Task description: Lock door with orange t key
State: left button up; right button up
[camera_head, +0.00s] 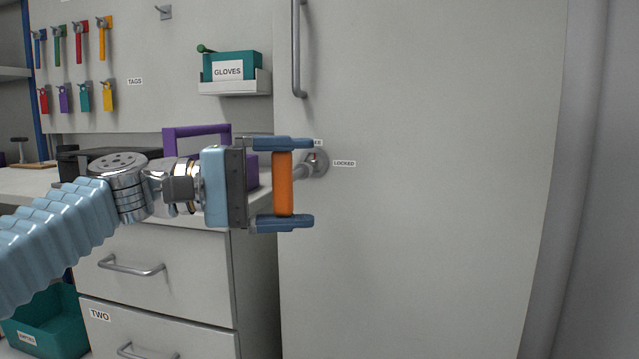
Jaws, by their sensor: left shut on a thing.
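My left gripper (298,183) is shut on the orange T key (283,184), with one finger at its top end and one at its bottom end. The key's handle stands upright between the fingers. The gripper is in front of the door's left edge, at the round lock (317,163). The grey door (430,200) looks shut. A label reading LOCKED (344,163) is right of the lock; another label above it is partly covered by the upper finger. My right gripper is not in view.
A vertical bar handle (297,50) is on the door above the lock. A drawer cabinet (160,270), a purple-handled object (198,130) and a gloves box (235,68) are to the left. Tags and keys hang on the wall panel. The door's right side is clear.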

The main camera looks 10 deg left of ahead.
aim_at(304, 167)
pick_arm(q)
jog(key=shift+w+p, duration=1.35)
jog(key=shift+w, duration=1.5)
jog(key=shift+w+a, duration=0.2)
jog(key=shift+w, duration=0.1)
jog(key=shift+w, duration=0.25)
jog(key=shift+w+p, duration=0.35)
jog(key=shift+p, duration=0.05)
jog(key=shift+w, duration=0.4)
jog(key=shift+p, duration=0.3)
